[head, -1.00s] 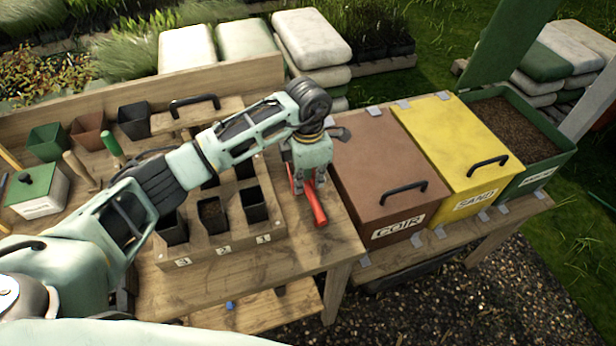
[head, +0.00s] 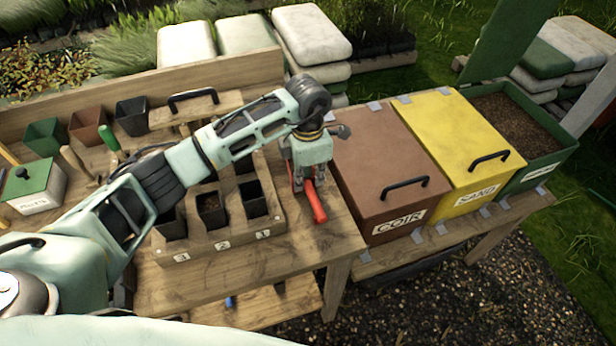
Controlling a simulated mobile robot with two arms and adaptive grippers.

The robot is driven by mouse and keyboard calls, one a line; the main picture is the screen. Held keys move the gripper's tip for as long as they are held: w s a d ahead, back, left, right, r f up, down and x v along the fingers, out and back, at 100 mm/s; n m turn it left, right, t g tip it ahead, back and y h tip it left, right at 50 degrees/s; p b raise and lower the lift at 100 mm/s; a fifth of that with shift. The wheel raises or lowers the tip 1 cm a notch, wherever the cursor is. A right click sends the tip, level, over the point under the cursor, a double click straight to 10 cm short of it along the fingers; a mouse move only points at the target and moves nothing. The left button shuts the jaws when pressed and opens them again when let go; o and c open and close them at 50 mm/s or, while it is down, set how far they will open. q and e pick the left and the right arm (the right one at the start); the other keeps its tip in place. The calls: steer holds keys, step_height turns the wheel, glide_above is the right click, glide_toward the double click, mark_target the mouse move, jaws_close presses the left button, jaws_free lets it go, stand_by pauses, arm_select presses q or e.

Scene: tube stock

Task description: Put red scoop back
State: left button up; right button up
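The red scoop (head: 317,205) lies at the right end of the wooden bench, beside the pot holder. Its handle points toward the bench's front edge. My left gripper (head: 309,183) points down over the scoop, its fingertips close around the handle. The gripper hides much of the scoop, and I cannot tell whether the fingers press on it. My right gripper is not in view.
A wooden holder (head: 215,245) with several black pots stands left of the scoop. To the right are the brown COIR bin (head: 385,160), the yellow SAND bin (head: 460,140), both lidded, and an open green bin (head: 545,167). The bench front is clear.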

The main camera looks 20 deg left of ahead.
arm_select(q)
steer(key=o, duration=0.6)
